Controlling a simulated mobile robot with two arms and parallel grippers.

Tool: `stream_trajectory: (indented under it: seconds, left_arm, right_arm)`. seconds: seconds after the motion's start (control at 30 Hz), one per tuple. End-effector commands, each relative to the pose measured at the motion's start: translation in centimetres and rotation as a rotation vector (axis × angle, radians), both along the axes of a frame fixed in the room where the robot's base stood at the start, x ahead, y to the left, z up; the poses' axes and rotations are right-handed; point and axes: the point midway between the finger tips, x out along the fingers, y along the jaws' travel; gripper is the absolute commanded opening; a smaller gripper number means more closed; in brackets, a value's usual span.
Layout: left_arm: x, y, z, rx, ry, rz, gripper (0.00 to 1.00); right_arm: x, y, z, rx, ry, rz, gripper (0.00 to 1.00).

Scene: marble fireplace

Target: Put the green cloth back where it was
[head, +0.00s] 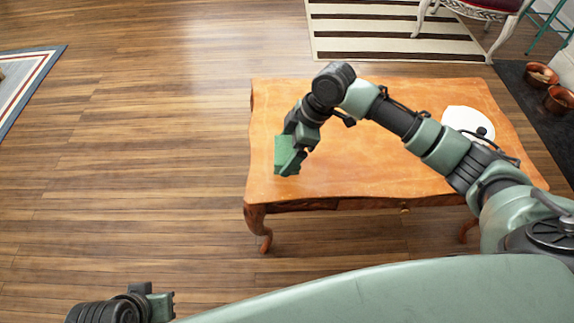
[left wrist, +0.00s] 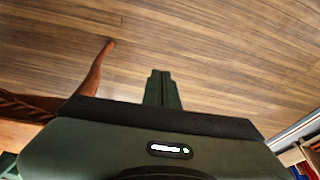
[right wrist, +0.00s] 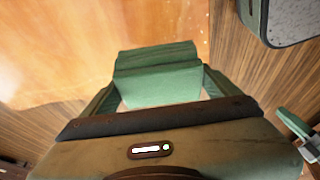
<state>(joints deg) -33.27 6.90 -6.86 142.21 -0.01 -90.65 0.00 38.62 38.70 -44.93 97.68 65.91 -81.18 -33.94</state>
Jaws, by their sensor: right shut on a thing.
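The green cloth (head: 285,150) is a small folded block in my right gripper (head: 290,163), over the left part of the wooden table (head: 385,165). In the right wrist view the cloth (right wrist: 157,85) spans between the two fingers, which are shut on it. The table top shows beyond it; I cannot tell whether the cloth touches the wood. My left gripper (head: 168,303) is low at the bottom left, away from the table and over the floor. In the left wrist view its fingers (left wrist: 162,90) are together with nothing between them.
A white object (head: 467,121) lies on the right of the table, partly behind my right arm. A striped rug (head: 390,38) and a chair (head: 480,12) are behind. Copper bowls (head: 560,98) stand at the far right. The floor left of the table is clear.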

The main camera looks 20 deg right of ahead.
Motion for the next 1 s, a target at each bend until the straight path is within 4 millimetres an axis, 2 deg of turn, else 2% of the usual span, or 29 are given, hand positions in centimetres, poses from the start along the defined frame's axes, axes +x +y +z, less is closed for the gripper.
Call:
stream_trajectory:
  seconds: [0.03, 0.17, 0.27, 0.4, 0.53, 0.97, 1.0]
  left_arm:
    - [0.6, -0.2, -0.2, -0.004, -0.023, -0.002, 0.0]
    - [1.4, -0.4, -0.1, -0.012, -0.059, -0.005, 0.0]
    - [2.5, -0.7, -0.2, -0.022, -0.108, -0.009, 0.0]
    - [5.0, -1.5, 0.7, -0.045, -0.221, -0.019, 0.0]
    - [6.5, -2.0, 1.4, -0.061, -0.294, -0.024, 0.0]
    - [6.7, -2.0, 1.6, -0.063, -0.301, -0.025, 0.0]
    - [6.6, -2.0, 1.5, -0.063, -0.299, -0.025, 0.0]
  right_arm:
    - [0.0, 0.0, -0.7, 0.001, 0.0, -0.001, 0.58]
    - [0.1, 0.0, -1.5, 0.001, -0.002, 0.001, 0.58]
    - [0.0, 0.0, -3.1, -0.001, 0.002, -0.001, 0.58]
    - [0.0, 0.0, -4.5, -0.001, 0.0, 0.0, 0.58]
    - [0.0, 0.0, -5.4, 0.001, -0.001, 0.0, 0.58]
    - [0.0, 0.0, -5.8, 0.0, -0.001, 0.0, 0.58]
    - [0.0, 0.0, -5.8, 0.0, -0.001, 0.0, 0.99]
